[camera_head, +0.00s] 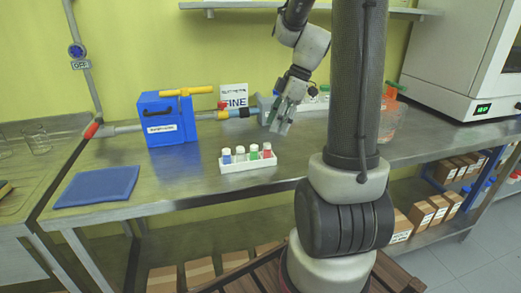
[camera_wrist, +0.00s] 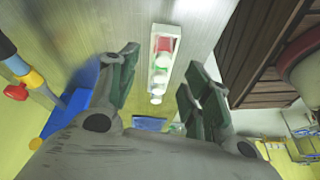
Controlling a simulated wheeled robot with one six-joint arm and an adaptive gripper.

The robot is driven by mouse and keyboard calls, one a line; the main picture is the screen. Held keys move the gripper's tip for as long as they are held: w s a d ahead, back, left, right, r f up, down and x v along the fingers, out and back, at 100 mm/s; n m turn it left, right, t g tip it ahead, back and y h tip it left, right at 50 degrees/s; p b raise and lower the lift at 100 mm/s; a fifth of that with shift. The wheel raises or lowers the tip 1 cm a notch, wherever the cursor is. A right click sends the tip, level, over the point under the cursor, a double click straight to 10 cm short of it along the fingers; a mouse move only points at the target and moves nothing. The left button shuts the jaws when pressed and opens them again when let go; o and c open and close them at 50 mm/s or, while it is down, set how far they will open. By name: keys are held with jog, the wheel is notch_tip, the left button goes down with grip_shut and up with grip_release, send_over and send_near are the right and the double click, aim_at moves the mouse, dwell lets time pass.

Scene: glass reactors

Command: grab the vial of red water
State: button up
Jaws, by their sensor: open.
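The vial of red water (camera_head: 267,151) stands upright at the right end of a small white rack (camera_head: 249,165) on the steel bench. It has a white cap. In the wrist view the red vial (camera_wrist: 164,44) is at the top end of the rack, seen from above. My gripper (camera_head: 280,126) is open and empty, above and slightly right of the rack in the head view. In the wrist view my gripper (camera_wrist: 160,68) has its fingers spread on either side of the rack, apart from it.
Green (camera_head: 254,153), pale (camera_head: 240,155) and blue (camera_head: 227,157) vials share the rack. A blue box (camera_head: 170,118) with a yellow handle stands behind left. A blue mat (camera_head: 97,186) lies at left. Glassware (camera_head: 390,122) stands behind my column. The bench front is clear.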

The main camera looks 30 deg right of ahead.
aim_at(267, 144)
jog(key=shift+n, duration=0.9)
jog(key=x, duration=0.8)
jog(key=shift+s+a+r, duration=0.15)
jog(key=shift+s+a, duration=0.05)
jog(key=shift+a, duration=0.15)
jog(key=c, duration=1)
